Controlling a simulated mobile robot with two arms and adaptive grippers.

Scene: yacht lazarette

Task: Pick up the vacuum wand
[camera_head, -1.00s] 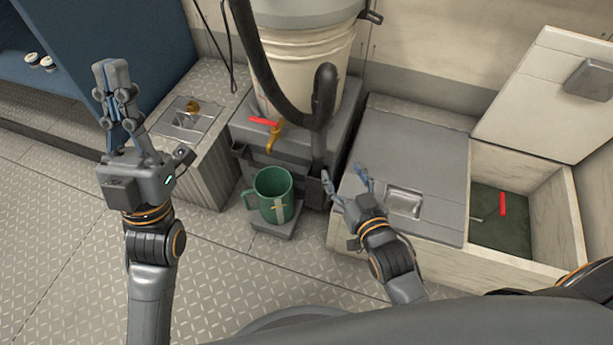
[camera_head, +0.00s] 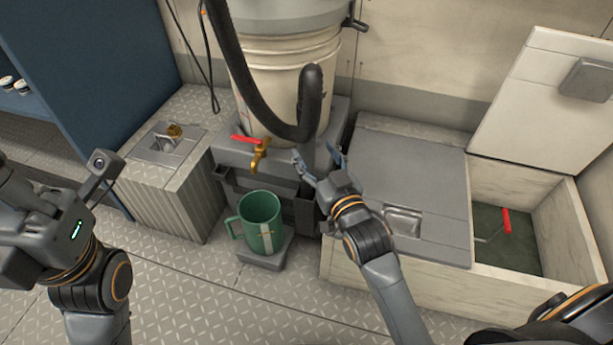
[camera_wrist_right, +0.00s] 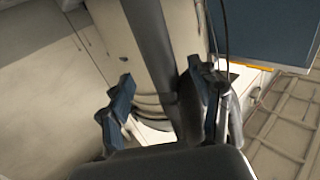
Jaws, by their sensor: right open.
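The vacuum wand (camera_head: 309,140) stands upright beside the bucket, a grey tube whose top joins a thick black hose (camera_head: 312,95). Its lower part is hidden behind my gripper and the dark holder. My right gripper (camera_head: 320,163) is open at the wand, with one finger on each side of it in the head view. In the right wrist view, a grey tube (camera_wrist_right: 150,45) runs up between the open fingers of this gripper (camera_wrist_right: 162,105). I cannot tell whether they touch it. My left gripper (camera_head: 40,235) is at the left edge, its fingers mostly cut off.
A white bucket (camera_head: 285,75) with a red-handled brass tap (camera_head: 257,152) stands on a grey stand. A green mug (camera_head: 262,222) sits below the tap. To the right are a closed grey hatch (camera_head: 410,165) and an open bin holding a red-handled item (camera_head: 507,221).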

